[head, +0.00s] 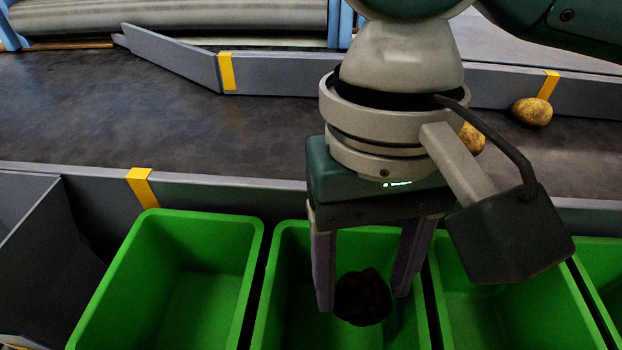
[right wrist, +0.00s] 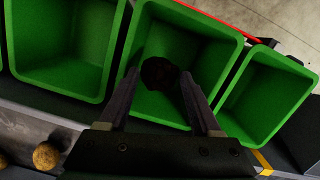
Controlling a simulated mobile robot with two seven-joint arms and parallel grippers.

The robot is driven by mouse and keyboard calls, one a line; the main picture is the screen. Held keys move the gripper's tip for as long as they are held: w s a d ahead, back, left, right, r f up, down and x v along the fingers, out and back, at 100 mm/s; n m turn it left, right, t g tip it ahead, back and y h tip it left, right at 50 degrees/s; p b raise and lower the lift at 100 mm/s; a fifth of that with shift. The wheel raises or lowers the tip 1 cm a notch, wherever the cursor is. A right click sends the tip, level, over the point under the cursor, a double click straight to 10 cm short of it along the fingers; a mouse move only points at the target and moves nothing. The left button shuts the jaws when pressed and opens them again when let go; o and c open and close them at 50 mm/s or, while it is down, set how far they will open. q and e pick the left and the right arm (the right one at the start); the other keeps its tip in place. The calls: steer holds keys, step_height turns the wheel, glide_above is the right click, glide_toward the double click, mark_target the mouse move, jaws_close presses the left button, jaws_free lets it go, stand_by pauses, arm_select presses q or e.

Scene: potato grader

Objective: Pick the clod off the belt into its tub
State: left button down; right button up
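The clod (head: 363,300) is a dark brown, rough lump. It also shows in the right wrist view (right wrist: 160,74). My right gripper (head: 363,290) points down with its two fingers on either side of the clod, which fills the gap at the fingertips and hangs slightly past them. The gripper is shut on it. Clod and fingertips are over the opening of a green tub (head: 290,232), seen against its inside; their exact height relative to the rim is hard to tell. My left gripper is in neither view.
Other green tubs stand beside it, left (head: 254,235) and right (head: 592,325). The dark belt (head: 100,110) runs behind a grey side rail (head: 220,190). A potato (head: 531,111) lies on the belt at right; another (head: 472,138) is partly hidden by my arm.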

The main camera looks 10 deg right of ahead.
steer(key=o, duration=0.4)
steer(key=r, duration=0.3)
steer(key=w+r+p, duration=0.1)
steer(key=r, duration=0.2)
steer(key=r+p, duration=0.1)
steer(key=r, duration=0.3)
steer(key=shift+w, duration=0.25)
steer(key=shift+f, duration=0.1)
